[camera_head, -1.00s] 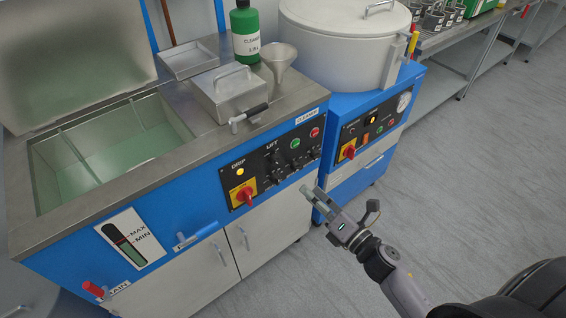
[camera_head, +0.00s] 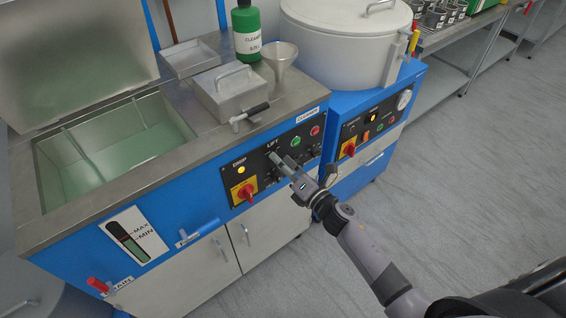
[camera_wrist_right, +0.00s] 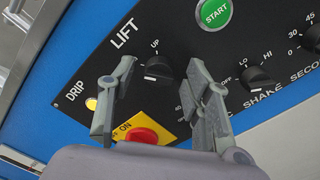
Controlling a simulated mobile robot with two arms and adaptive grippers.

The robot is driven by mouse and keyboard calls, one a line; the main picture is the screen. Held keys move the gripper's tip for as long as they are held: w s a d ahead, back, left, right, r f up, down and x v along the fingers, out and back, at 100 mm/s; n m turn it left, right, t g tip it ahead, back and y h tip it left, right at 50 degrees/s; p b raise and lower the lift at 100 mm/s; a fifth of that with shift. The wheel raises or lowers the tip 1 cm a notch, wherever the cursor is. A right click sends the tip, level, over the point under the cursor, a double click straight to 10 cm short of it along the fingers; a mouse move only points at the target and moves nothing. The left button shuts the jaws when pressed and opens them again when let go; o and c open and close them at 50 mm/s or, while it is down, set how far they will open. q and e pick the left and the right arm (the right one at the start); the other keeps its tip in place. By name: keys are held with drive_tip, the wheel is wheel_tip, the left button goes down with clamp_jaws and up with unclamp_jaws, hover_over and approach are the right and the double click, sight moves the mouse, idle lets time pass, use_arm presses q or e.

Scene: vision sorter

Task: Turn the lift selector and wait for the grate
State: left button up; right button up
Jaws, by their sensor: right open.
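The lift selector (camera_wrist_right: 159,70) is a black knob below the LIFT and UP labels in the right wrist view. It sits between the tips of my right gripper (camera_wrist_right: 162,68), whose two fingers are spread apart with nothing held. In the head view my right gripper (camera_head: 278,160) is at the black control panel (camera_head: 255,160), just under the LIFT label, and hides the knob. I cannot make out a grate. My left gripper is out of view.
A yellow DRIP lamp (camera_head: 241,170) is lit above a red rotary switch (camera_head: 246,192) on a yellow plate. A green START button (camera_wrist_right: 214,12) and the shake knob (camera_wrist_right: 259,78) are near the selector. A lidded box (camera_head: 230,95), funnel (camera_head: 280,60) and green bottle (camera_head: 246,30) stand on top.

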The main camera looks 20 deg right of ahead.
drive_tip(key=shift+c, duration=0.3)
clamp_jaws()
